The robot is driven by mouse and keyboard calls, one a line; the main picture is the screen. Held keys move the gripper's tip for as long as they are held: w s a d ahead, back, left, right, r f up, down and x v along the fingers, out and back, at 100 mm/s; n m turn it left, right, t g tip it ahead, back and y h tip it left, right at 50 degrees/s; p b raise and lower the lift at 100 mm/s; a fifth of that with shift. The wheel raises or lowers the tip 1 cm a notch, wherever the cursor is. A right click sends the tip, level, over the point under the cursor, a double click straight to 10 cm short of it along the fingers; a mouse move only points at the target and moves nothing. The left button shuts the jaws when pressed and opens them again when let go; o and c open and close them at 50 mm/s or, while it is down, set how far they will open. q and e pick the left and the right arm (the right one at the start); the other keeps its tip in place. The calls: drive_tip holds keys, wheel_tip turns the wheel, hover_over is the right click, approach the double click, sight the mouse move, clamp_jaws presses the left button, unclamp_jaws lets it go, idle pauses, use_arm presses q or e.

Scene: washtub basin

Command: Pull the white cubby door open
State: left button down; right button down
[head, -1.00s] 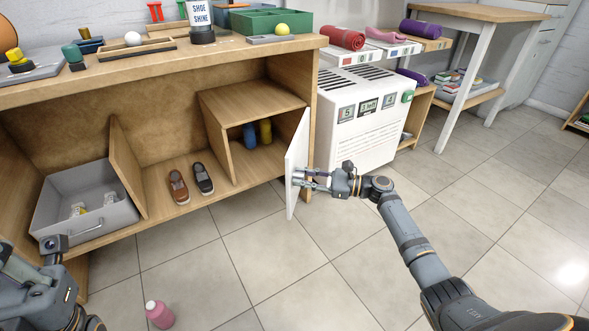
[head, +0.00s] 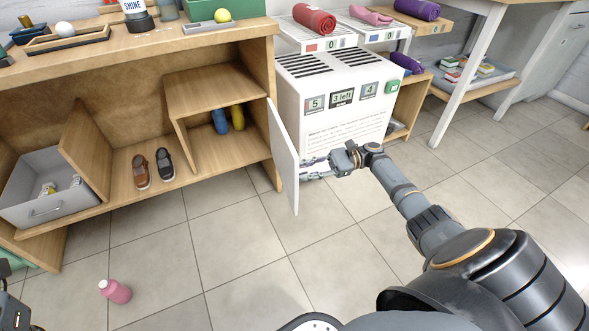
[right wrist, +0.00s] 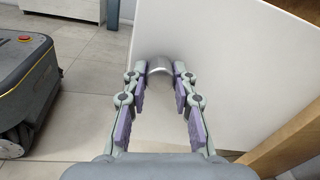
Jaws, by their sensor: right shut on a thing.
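The white cubby door (head: 283,158) stands swung out from the right end of the wooden bench, showing as a narrow slanted panel in the head view. The cubby opening (head: 205,150) behind it is uncovered. My right gripper (head: 308,168) is at the door's outer face, shut on its handle. In the right wrist view the fingers (right wrist: 160,95) are on either side of the curved silver handle (right wrist: 160,64) on the white door face (right wrist: 230,70). Only a bit of my left arm shows at the lower left edge; its gripper is not visible.
A white cabinet (head: 340,115) with number cards stands just right of the door. A blue bottle (head: 219,121) and a yellow bottle (head: 237,118) are in the cubby. A pink bottle (head: 115,291) lies on the floor. The tiled floor before the bench is mostly clear.

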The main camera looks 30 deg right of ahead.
drive_tip(key=shift+d+f+g, duration=0.1)
drive_tip(key=shift+d+g, duration=0.2)
drive_tip(key=shift+d, duration=0.1)
drive_tip(key=c, duration=1.1)
unclamp_jaws()
drive_tip(key=shift+o, duration=0.2)
drive_tip(key=shift+d, duration=0.15)
drive_tip(key=v, duration=0.7)
drive_tip(key=shift+d, duration=0.15)
